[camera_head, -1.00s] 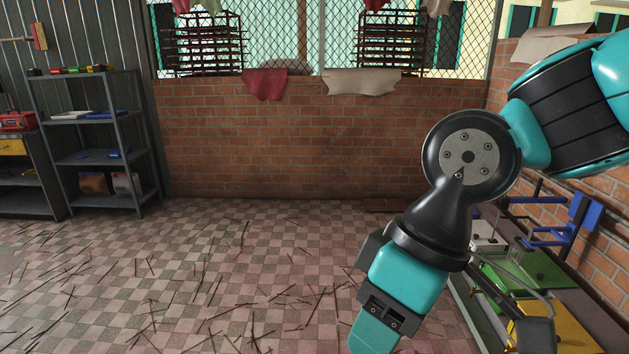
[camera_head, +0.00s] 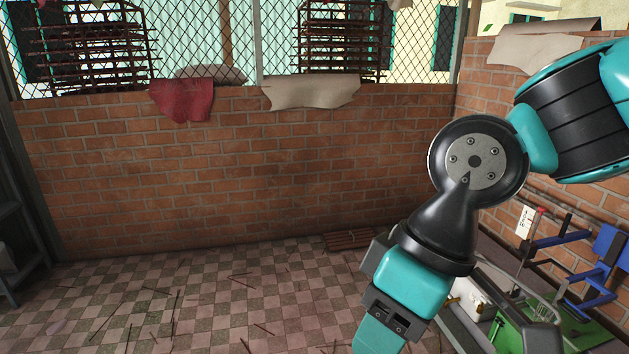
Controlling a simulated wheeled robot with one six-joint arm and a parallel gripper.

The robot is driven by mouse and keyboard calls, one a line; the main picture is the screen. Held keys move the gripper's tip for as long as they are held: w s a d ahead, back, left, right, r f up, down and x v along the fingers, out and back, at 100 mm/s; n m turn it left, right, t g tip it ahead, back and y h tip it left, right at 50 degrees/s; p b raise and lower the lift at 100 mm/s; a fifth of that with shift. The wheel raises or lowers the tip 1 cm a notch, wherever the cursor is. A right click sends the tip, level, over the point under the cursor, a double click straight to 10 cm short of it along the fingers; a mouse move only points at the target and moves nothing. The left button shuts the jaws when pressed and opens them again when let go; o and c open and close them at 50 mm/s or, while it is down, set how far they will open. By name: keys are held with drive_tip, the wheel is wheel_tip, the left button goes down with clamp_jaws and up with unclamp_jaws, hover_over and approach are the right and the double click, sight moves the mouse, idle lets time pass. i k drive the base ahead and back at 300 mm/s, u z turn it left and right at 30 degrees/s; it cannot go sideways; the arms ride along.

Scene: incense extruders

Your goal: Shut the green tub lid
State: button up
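I can make out no green tub or lid for certain in the camera_head view. A flat green surface (camera_head: 512,338) shows at the lower right, partly behind my arm; I cannot tell whether it belongs to a tub. My teal and black arm fills the right side and runs down out of the bottom edge. My gripper's fingertips are not visible. A dark bar beside the arm at the lower right may be part of my arm; this is unclear.
A brick wall (camera_head: 230,165) closes the far side. A grey shelf (camera_head: 15,245) is cut off at the left. Tiled floor (camera_head: 240,305) with scattered sticks lies open in the middle.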

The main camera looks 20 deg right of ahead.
sight(583, 337)
drive_tip(key=z, duration=0.45)
drive_tip(key=i, duration=1.4)
drive_tip(key=z, duration=1.75)
drive_tip(key=i, duration=1.05)
drive_tip(key=z, duration=0.95)
